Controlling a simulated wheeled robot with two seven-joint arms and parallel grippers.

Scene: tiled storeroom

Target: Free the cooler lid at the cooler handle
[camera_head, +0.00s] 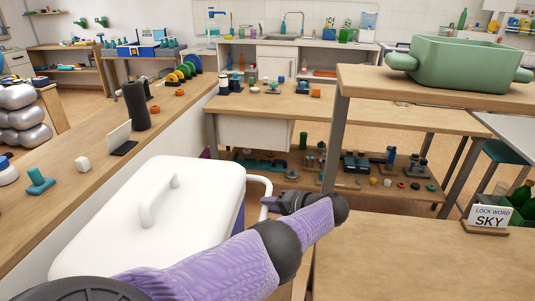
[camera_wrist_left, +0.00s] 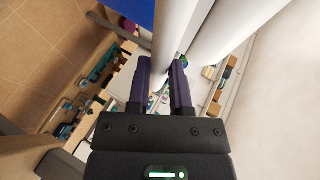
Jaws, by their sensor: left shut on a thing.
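The cooler has a white lid (camera_head: 135,220) with a raised grip on top, and a strip of its blue body (camera_head: 239,212) shows below the lid's right edge. The lid looks seated on the body. The white cooler handle (camera_head: 262,181) is a bent bar at the right side of the cooler. My left gripper (camera_head: 268,203) is shut on this handle, partly hidden by my purple arm. In the left wrist view, the two fingers (camera_wrist_left: 161,82) lie on either side of the white handle bar (camera_wrist_left: 172,35). My right gripper is not in view.
A long wooden counter (camera_head: 75,205) with small items runs along the left. A wooden table (camera_head: 420,262) with a "LOCK WORD SKY" sign (camera_head: 488,217) is at the right. A green tub (camera_head: 460,65) stands on a raised shelf. A workbench with a loaded lower shelf is ahead.

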